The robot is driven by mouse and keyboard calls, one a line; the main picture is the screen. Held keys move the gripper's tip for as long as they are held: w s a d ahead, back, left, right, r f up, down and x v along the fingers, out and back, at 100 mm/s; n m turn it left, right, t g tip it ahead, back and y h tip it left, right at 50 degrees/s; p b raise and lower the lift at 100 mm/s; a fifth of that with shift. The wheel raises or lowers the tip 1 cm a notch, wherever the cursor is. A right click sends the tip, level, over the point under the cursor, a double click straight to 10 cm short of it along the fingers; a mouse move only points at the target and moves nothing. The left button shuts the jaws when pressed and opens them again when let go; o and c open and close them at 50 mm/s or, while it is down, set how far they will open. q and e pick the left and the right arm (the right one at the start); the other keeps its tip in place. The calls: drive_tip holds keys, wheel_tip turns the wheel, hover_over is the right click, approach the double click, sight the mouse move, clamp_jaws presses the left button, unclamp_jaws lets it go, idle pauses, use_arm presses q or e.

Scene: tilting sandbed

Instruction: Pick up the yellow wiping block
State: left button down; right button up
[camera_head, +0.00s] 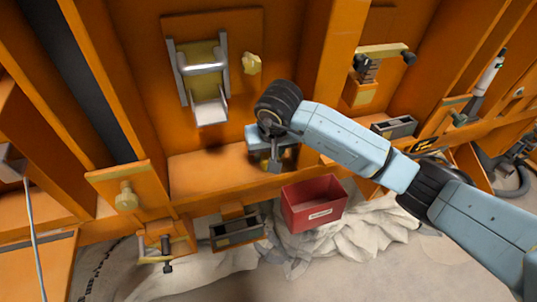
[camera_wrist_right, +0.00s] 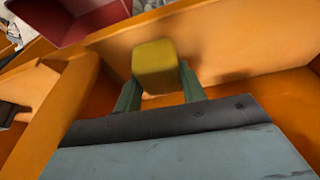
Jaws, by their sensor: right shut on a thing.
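The yellow wiping block (camera_wrist_right: 156,62) shows in the right wrist view, held between the two grey-green fingers of my right gripper (camera_wrist_right: 160,88). In the head view my right gripper (camera_head: 273,166) points down over the orange ledge, at the centre. The block is hidden there behind my wrist and fingers. I cannot tell whether the block touches the ledge. My left gripper is not in view.
Orange ribs (camera_head: 325,80) rise on both sides. A bracket with a metal bar (camera_head: 203,67) is on the panel behind. The orange ledge (camera_head: 207,172) is bare left of my gripper.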

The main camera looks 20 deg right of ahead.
sight(269, 153)
drive_tip(key=shift+s+r, duration=0.1)
drive_tip(key=shift+r, duration=0.35)
wheel_tip(269, 153, up, 7)
drive_tip(key=shift+f+p, duration=0.1)
drive_tip(key=shift+p, duration=0.2)
drive_tip(key=s, duration=1.9)
drive_tip(key=shift+s+d+f+b, duration=0.35)
drive_tip(key=shift+s+b, duration=0.05)
drive_tip(key=shift+b, duration=0.05)
